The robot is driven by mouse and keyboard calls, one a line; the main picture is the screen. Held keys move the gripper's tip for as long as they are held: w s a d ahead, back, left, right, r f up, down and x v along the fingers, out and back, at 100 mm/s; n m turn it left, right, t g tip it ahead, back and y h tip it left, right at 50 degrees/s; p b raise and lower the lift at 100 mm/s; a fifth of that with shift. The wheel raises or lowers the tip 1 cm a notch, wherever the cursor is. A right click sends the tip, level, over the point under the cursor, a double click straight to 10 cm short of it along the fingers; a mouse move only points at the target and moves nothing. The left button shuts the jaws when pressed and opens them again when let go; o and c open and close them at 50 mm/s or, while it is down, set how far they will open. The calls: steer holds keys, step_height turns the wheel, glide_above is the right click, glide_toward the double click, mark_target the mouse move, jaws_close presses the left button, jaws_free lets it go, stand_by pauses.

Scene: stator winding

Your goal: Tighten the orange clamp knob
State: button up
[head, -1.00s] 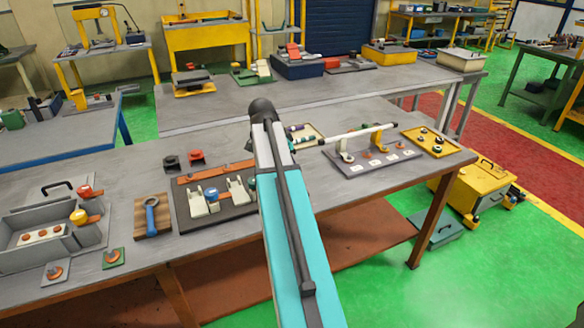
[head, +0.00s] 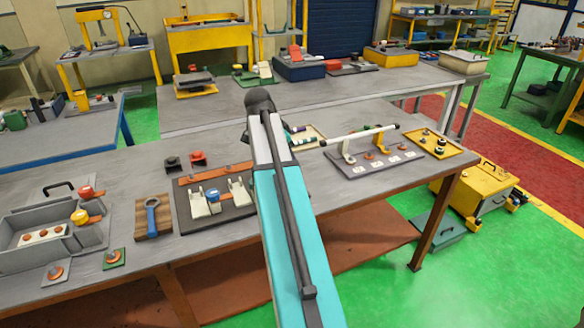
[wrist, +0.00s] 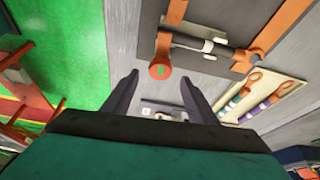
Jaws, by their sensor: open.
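In the wrist view, a round orange-red knob (wrist: 160,71) with a small green mark sits at the edge of a dark board (wrist: 212,15). My gripper (wrist: 158,79) is open, with its two dark fingers apart. The knob appears between and just beyond the fingertips. Whether they touch it I cannot tell. In the head view my arm hides my gripper and this knob. The dark board (head: 225,219) there carries pale blocks and a blue part.
A tray of striped tools (wrist: 262,98) lies beside the board in the wrist view. A wooden block with a blue ring tool (head: 152,214) lies left of the board. A rack with a white bar (head: 358,137) and a yellow tray (head: 433,144) stand at right.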

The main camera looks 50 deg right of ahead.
steer(key=b+v, duration=0.1)
steer(key=v, duration=0.9)
steer(key=shift+r, duration=0.15)
stand_by(0.4)
